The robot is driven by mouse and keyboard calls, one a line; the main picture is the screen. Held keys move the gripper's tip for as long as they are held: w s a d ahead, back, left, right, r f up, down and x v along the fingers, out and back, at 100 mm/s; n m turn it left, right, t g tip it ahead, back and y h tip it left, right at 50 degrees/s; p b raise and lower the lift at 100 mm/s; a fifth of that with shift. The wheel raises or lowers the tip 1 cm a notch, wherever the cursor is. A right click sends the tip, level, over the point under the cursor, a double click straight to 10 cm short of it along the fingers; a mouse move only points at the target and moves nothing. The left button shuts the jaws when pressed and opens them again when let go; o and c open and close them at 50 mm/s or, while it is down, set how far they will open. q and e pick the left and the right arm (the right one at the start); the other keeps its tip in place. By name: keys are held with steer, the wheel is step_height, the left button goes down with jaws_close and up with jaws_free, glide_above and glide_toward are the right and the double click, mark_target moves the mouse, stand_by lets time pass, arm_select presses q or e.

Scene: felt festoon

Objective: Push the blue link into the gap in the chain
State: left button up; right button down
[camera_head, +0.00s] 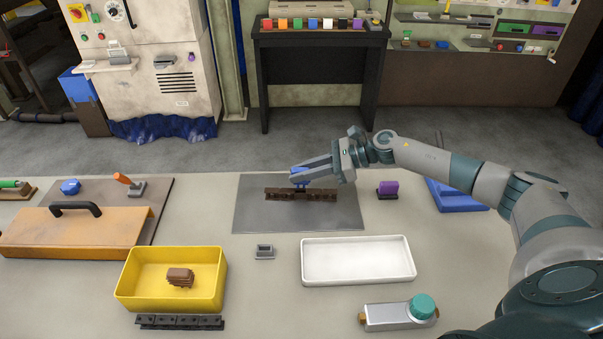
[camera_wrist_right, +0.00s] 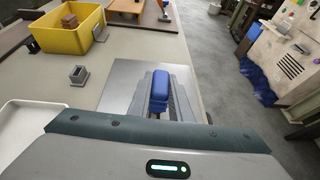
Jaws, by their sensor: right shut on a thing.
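The blue link (camera_head: 299,175) is held between the fingers of my right gripper (camera_head: 306,173), over the dark brown chain (camera_head: 320,195) on the grey mat (camera_head: 255,215). In the head view the link sits at the left-middle part of the chain, at its upper edge. I cannot tell how deep it sits in the gap, as the fingers cover part of it. In the right wrist view the blue link (camera_wrist_right: 160,90) lies between the two grey fingers above the mat. My left gripper is not in view.
A yellow bin (camera_head: 125,290) with brown links (camera_head: 180,277) stands at the front left, with a black chain strip (camera_head: 180,322) before it. A white tray (camera_head: 358,280), a small grey block (camera_head: 264,252) and a purple piece (camera_head: 388,188) are near the mat. An orange cover (camera_head: 75,232) lies left.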

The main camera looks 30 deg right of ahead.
steer(key=shift+b, duration=0.7)
stand_by(1.1)
stand_by(0.4)
steer(key=shift+f+b, duration=1.2)
steer(key=shift+b, duration=0.1)
